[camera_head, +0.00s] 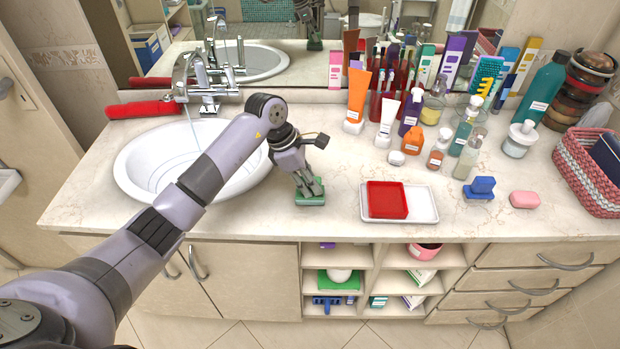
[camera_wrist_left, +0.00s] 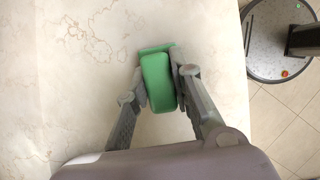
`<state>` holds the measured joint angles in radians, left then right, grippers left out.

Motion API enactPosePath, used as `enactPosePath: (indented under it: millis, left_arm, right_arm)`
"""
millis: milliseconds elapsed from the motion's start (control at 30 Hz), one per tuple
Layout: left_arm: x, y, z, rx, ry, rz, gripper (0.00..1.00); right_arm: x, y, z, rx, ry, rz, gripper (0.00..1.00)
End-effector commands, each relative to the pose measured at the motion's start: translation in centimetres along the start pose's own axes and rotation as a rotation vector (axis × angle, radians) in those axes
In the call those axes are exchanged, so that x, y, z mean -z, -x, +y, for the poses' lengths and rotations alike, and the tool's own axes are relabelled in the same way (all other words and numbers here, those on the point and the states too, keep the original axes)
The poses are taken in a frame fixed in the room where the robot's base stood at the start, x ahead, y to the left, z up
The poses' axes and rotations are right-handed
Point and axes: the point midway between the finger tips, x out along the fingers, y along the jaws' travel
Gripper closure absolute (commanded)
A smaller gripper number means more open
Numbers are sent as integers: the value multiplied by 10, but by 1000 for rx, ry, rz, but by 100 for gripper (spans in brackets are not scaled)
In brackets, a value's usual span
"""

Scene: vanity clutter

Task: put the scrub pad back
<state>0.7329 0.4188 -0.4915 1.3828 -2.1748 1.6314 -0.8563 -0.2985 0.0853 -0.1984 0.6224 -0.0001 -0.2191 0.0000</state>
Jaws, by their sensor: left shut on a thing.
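The scrub pad (camera_head: 311,198), green, is at the front part of the counter, left of the white tray. It also shows in the left wrist view (camera_wrist_left: 158,80), between the two fingers. My left gripper (camera_head: 308,186) points down from above and is shut on the scrub pad. Its fingers sit on both sides of the pad in the left wrist view. I cannot tell whether the pad touches the counter. My right gripper is in neither view.
A white tray (camera_head: 425,204) with a red dish (camera_head: 387,199) lies right of the pad. The sink (camera_head: 150,180) is to the left, with the tap running. Bottles and tubes crowd the back right. A blue object (camera_head: 480,188) and pink soap (camera_head: 524,200) lie right. Open shelves (camera_head: 378,258) are below.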

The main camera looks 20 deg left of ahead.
Motion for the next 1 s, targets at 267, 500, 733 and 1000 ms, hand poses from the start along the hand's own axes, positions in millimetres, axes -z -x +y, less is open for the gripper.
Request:
enactPosePath:
  millis: [267, 500, 733, 1000]
  left_arm:
    - [2, -3, 0, -1, 0, 0, 100]
    - [1, -2, 0, 0, 0, 0, 65]
    - [1, -2, 0, 0, 0, 0, 59]
    - [0, 4, 1, -1, 0, 0, 59]
  right_arm:
    - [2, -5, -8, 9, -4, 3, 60]
    - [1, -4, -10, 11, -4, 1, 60]
    - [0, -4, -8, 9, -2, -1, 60]
    - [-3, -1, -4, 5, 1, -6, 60]
